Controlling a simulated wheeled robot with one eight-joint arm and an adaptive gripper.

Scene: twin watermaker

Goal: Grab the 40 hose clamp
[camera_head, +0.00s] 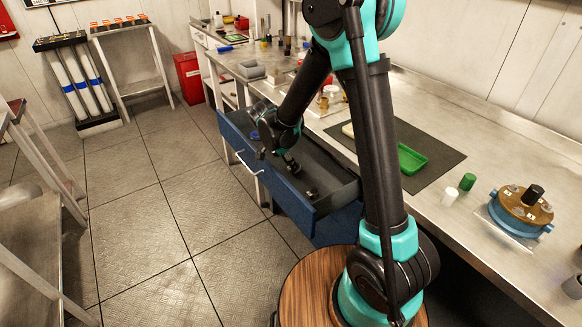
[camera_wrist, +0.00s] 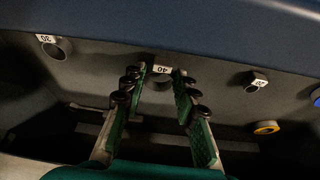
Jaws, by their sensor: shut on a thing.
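The 40 hose clamp is a small dark ring (camera_wrist: 162,84) with a white tag reading 40, upside down, at the upper middle of the wrist view. My gripper (camera_wrist: 162,76) has its two green-padded fingers on either side of it, shut on the clamp. The clamp is at the fingertips, close to the drawer's dark floor; I cannot tell whether it touches the floor. In the head view my gripper (camera_head: 292,165) reaches down into the open blue drawer (camera_head: 238,141), and the clamp cannot be made out there.
A ring tagged 30 (camera_wrist: 58,50) lies to the left and one tagged 20 (camera_wrist: 254,84) to the right. A yellow ring (camera_wrist: 266,127) lies lower right. The drawer's blue wall (camera_wrist: 200,25) is close. The bench (camera_head: 450,230) stands behind the drawer.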

